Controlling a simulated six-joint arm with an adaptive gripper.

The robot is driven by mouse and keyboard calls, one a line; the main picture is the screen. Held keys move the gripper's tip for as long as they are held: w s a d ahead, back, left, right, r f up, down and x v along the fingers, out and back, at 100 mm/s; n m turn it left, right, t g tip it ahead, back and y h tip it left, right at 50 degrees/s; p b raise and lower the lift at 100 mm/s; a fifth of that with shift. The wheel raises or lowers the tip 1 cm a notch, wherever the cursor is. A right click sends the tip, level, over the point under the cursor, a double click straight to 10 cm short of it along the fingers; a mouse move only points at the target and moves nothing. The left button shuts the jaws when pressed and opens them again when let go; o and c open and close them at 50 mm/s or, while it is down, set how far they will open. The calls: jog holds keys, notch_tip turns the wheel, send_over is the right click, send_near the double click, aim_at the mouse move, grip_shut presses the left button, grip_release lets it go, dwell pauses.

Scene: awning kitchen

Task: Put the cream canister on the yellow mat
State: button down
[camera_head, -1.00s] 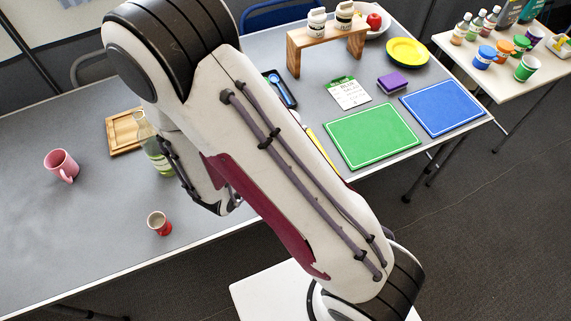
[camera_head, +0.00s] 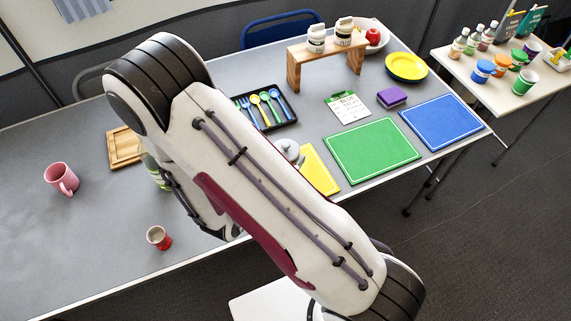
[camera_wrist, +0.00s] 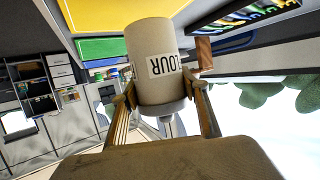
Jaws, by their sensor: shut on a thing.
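The cream canister (camera_wrist: 152,40) has a dark-lettered label reading "LOUR". In the wrist view my gripper (camera_wrist: 163,92) is shut around it near its lidded end, one finger on each side. In the head view a round grey lid with a knob (camera_head: 288,148), apparently the canister's, shows beside my arm at the left edge of the yellow mat (camera_head: 322,176). My arm hides the gripper there. The yellow mat also shows in the wrist view (camera_wrist: 88,12), behind and left of the canister. I cannot tell whether the canister touches the mat or table.
A cutlery tray (camera_head: 291,121) lies behind the lid. A green board (camera_head: 372,150) and blue board (camera_head: 443,120) lie right of the mat. A wooden riser (camera_head: 293,69) holds two jars. A pink mug (camera_head: 62,179), a red cup (camera_head: 159,238) and a bottle (camera_head: 151,172) stand left.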

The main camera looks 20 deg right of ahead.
dwell(0.3)
jog(key=shift+f, duration=2.1)
jog(key=shift+f, duration=0.15)
jog(key=c, duration=1.1)
grip_release()
jog(key=shift+r, duration=0.2)
jog(key=shift+v, duration=6)
jog(key=shift+w, duration=0.1)
